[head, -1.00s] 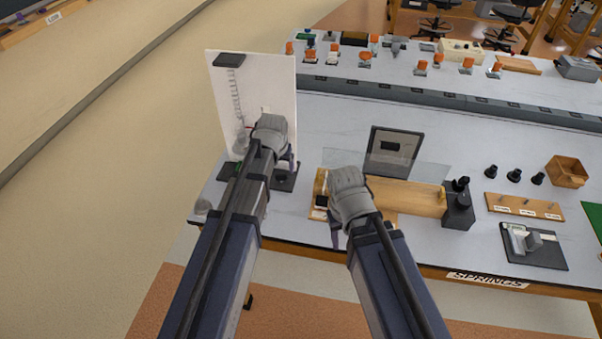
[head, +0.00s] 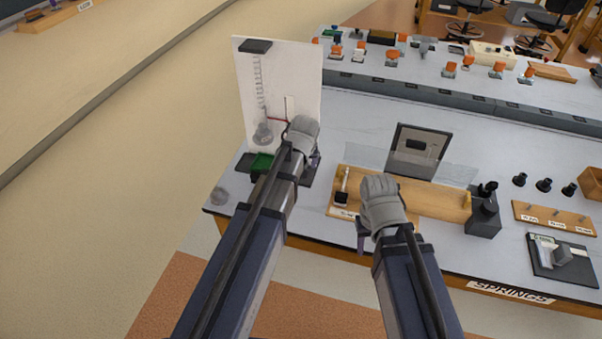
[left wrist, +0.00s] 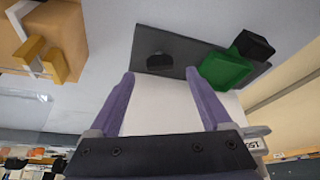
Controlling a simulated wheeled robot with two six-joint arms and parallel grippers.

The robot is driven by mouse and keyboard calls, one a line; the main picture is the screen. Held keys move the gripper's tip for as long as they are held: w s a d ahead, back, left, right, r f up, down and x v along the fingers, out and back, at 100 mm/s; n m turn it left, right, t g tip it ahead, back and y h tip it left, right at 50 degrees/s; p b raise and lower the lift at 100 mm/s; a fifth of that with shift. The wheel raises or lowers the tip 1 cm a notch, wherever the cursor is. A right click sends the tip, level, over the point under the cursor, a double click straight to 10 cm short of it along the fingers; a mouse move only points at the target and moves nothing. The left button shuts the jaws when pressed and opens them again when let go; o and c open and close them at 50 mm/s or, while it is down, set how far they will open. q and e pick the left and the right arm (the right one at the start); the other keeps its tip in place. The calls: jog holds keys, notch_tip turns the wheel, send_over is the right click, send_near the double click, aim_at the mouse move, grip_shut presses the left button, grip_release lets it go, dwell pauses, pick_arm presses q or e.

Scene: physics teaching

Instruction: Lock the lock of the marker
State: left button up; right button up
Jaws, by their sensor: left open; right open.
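A white upright board (head: 272,75) carries a hanging spring (head: 260,90) with a round weight (head: 263,134) below it. A thin red pointer (head: 278,119), apparently the marker, reaches toward the weight beside a narrow slot. Its lock cannot be made out; my left gripper covers that side of the board. My left gripper is in front of the board's lower right; in the left wrist view (left wrist: 165,75) its purple fingers are apart with nothing between them. My right gripper (head: 362,238) is open, at the front of the wooden track, its fingers mostly hidden.
A green block (head: 261,163) sits on the dark base at the board's foot; the left wrist view shows it beside the fingers (left wrist: 224,70). A wooden track (head: 430,196) with a clear panel lies to the right. The table's left edge is near the board.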

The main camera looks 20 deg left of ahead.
pick_arm(q)
jog(key=b+x, duration=0.3)
jog(key=x, duration=0.1)
jog(key=shift+f, duration=0.15)
jog(key=shift+c, duration=0.4)
grip_shut()
jog(key=shift+a+m+h, duration=0.15)
jog(key=shift+m+h, duration=0.75)
jog(key=shift+m, duration=1.4)
jog(key=shift+o, duration=0.4)
grip_release()
